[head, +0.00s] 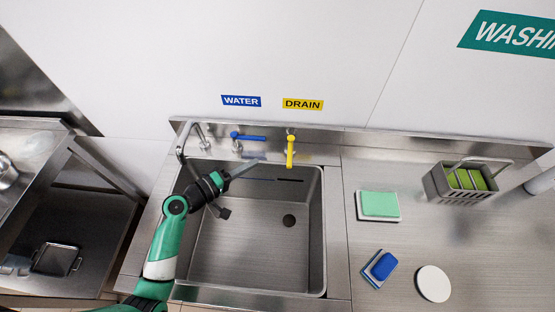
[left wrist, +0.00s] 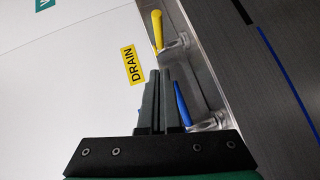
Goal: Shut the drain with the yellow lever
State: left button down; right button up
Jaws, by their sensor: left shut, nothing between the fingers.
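The yellow lever (head: 290,151) stands on the sink's back ledge below the yellow DRAIN label (head: 303,104). In the head view it points down toward the basin. It also shows in the left wrist view (left wrist: 157,30), beyond my fingertips. The blue lever (head: 248,137) is to its left, pointing right, under the WATER label (head: 241,100). My left gripper (head: 258,163) is over the back left of the basin, left of the yellow lever and apart from it. Its fingers (left wrist: 161,75) are shut and empty. The round drain hole (head: 289,220) is in the basin floor. My right gripper is not in view.
A curved faucet (head: 184,140) rises at the sink's back left corner. On the right counter are a green sponge on a tray (head: 380,204), a blue sponge (head: 384,266), a white disc (head: 433,283) and a metal caddy (head: 441,185). Shelving (head: 60,215) stands left.

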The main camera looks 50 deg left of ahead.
aim_at(290, 156)
pick_arm(q)
jog(key=w+d+f, duration=0.2)
jog(key=w+d, duration=0.1)
jog(key=w, duration=0.5)
jog(key=shift+w+d+b, duration=0.15)
jog(key=shift+b, duration=0.3)
